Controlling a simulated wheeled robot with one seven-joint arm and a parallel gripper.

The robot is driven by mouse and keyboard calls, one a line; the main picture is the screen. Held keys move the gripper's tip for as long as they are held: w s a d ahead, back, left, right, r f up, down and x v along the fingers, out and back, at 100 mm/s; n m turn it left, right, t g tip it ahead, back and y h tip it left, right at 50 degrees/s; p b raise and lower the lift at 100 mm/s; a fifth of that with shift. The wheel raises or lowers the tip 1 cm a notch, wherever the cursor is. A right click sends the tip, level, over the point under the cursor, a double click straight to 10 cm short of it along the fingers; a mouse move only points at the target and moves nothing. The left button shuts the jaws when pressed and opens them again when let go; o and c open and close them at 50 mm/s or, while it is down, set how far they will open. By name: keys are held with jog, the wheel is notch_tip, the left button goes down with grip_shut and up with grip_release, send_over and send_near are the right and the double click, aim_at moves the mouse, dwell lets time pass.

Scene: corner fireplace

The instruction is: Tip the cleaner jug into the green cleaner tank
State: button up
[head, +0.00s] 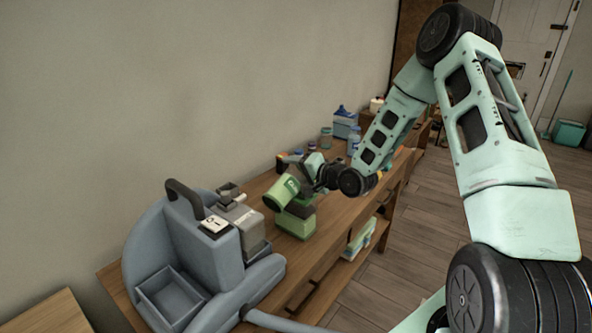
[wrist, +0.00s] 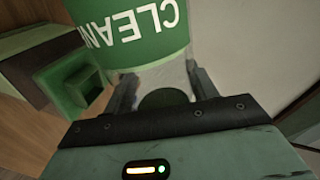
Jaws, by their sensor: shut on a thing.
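The cleaner jug (head: 281,193) is tilted on its side, just above the green cleaner tank (head: 296,222) on the wooden bench. In the wrist view, the jug (wrist: 128,30) shows a green band with white letters reading "CLEAN", upside down. My gripper (head: 304,172) is shut on the jug; in the wrist view, its fingers (wrist: 160,85) lie on either side of the jug's paler part. The tank's dark square opening (wrist: 80,82) shows left of the jug in the wrist view. The jug's mouth and any liquid flow cannot be made out.
A large grey-blue machine (head: 188,237) with a black handle stands left of the tank. Blue containers (head: 345,122) and small jars stand farther back along the bench (head: 262,182). The wall runs close behind; open floor (head: 440,205) lies to the right.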

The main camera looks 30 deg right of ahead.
jog(key=shift+f+m+y+p, duration=0.3)
jog(key=shift+f+m+p, duration=0.65)
jog(key=shift+m+p, duration=0.05)
dwell(2.5)
jog(key=shift+r, duration=0.1)
